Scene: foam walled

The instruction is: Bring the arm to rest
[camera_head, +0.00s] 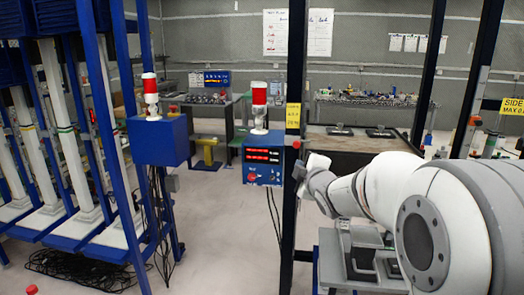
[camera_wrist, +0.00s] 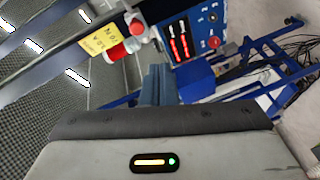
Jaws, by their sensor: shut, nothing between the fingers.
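My arm (camera_head: 385,190) fills the right side of the head view and reaches left, its end near the dark blue post. In the wrist view my gripper (camera_wrist: 157,85) shows as narrow blue-grey fingers, shut and empty, rising beyond the dark edge of my wrist housing. It touches nothing that I can make out. The grey housing with a lit strip fills the bottom of that view and hides what lies below.
A blue control box (camera_head: 262,160) with red displays and a red lamp stands left of my arm's end. Another blue box (camera_head: 160,140) is further left, beside blue racks (camera_head: 115,130). A bench (camera_head: 355,145) stands behind my arm. Pale floor (camera_head: 215,230) is clear at centre left.

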